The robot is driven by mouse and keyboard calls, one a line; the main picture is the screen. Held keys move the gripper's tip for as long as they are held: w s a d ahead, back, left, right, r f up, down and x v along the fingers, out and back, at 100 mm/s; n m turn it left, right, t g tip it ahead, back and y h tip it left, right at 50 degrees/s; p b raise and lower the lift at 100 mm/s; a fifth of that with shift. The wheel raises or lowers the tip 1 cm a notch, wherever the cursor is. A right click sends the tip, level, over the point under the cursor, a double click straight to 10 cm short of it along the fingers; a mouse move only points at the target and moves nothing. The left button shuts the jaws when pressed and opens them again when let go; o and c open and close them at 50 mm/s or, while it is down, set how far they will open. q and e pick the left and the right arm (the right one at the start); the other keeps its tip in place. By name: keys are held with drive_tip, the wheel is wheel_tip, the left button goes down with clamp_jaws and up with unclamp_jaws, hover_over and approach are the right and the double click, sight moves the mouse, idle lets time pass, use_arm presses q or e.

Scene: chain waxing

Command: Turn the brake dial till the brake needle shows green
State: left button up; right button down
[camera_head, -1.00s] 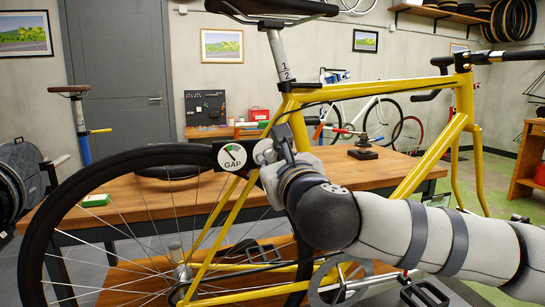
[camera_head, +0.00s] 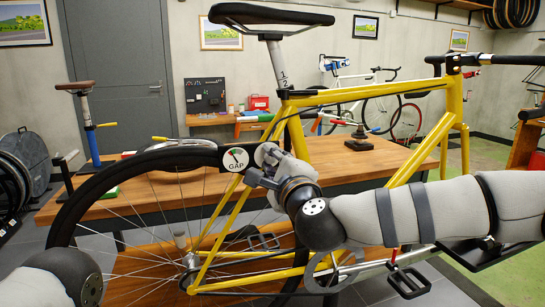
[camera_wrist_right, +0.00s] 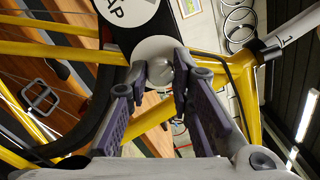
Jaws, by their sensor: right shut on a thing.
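The yellow bicycle (camera_head: 292,125) stands upright across the head view. The round brake gauge marked GAP (camera_head: 236,158) sits at the top of its rear wheel; its thin needle points to the upper left, and I cannot tell exactly which colour it is on. The brake dial (camera_wrist_right: 158,52), a pale disc with a round grey knob, is just right of the gauge. My right gripper (camera_head: 268,168) reaches it from the right. In the wrist view its two fingers (camera_wrist_right: 161,82) are closed around the knob. My left gripper is out of view; only part of that arm shows at lower left.
A wooden workbench (camera_head: 130,199) stands behind the bicycle, with a dark stand (camera_head: 357,141) on it. The rear wheel tyre (camera_head: 92,187) and pedals are close below my right arm. Green floor (camera_head: 500,185) is open at the right.

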drive_tip(key=n+p, duration=0.1)
drive_tip(key=n, duration=0.7)
drive_tip(key=shift+d+r+n+p, duration=0.1)
drive_tip(key=shift+r+n+p, duration=0.1)
drive_tip(key=shift+n+p, duration=0.15)
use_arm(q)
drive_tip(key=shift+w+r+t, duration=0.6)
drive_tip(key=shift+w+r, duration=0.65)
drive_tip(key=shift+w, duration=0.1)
use_arm(e)
drive_tip(key=shift+n+y, duration=0.3)
drive_tip(key=shift+n, duration=1.75)
drive_tip(key=c, duration=1.4)
unclamp_jaws()
drive_tip(key=shift+f, duration=0.1)
